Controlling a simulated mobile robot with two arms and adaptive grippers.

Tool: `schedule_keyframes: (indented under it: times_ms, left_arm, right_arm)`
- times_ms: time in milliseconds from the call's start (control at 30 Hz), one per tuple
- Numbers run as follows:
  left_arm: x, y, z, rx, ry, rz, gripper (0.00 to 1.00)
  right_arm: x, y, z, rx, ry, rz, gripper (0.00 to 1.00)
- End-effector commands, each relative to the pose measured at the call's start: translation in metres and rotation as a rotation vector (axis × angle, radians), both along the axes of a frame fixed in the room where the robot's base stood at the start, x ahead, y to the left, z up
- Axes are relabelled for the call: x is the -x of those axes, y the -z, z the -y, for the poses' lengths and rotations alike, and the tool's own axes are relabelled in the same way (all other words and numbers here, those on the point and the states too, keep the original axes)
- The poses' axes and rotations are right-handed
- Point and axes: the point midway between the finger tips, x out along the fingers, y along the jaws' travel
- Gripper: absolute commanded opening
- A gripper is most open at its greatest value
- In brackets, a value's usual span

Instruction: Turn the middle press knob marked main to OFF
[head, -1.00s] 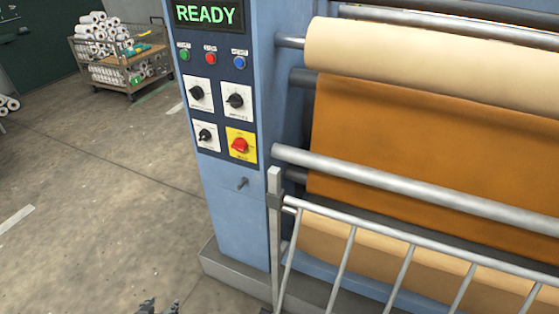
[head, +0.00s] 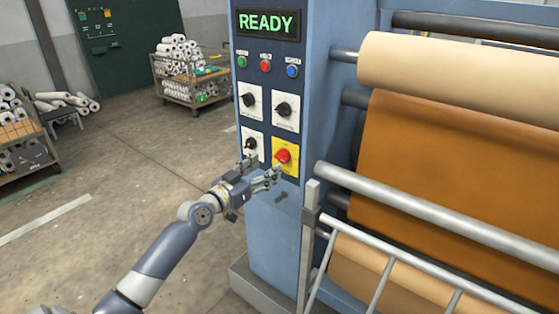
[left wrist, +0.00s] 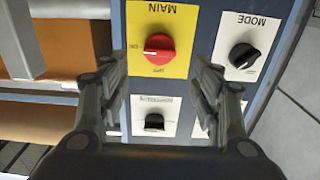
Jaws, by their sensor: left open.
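The knob marked MAIN is red, on a yellow plate (head: 293,170), at the lower right of the press panel in the head view. The red knob (head: 283,156) also shows upside down in the left wrist view (left wrist: 159,47). There its white mark points left, towards a small label that looks like ON; a label like OFF is below the knob. My left gripper (head: 266,168) is open in front of the panel, just below and left of the red knob. In the left wrist view its fingers (left wrist: 161,82) are either side of the knob's column, apparently not touching it. My right gripper is not in view.
A black MODE knob (left wrist: 243,55) is beside the MAIN plate, close to one finger. Other black knobs (head: 286,109) are above. A peg (head: 281,197) sticks out below the panel. A guard rail (head: 311,230) and rollers stand at right.

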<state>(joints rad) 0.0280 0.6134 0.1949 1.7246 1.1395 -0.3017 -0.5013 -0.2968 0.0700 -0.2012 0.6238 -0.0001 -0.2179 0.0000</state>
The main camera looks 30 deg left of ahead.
Motion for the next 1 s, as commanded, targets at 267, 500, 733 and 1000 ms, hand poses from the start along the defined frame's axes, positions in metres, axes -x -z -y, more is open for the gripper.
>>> schedule_keyframes:
  times_ms: [267,500,733,1000]
  left_arm:
    - [-0.044,0.000,0.004,0.002,0.001,0.001,0.58]
    - [-0.064,0.001,0.006,0.001,0.001,-0.001,0.58]
    - [-0.067,0.001,0.006,0.000,0.001,-0.003,0.58]
    - [-0.067,0.001,0.006,0.000,0.001,-0.002,0.27]
  right_arm:
    - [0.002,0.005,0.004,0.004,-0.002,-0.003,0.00]
    - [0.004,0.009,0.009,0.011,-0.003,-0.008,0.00]
    - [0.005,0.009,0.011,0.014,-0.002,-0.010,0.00]
    - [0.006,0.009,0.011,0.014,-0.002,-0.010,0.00]
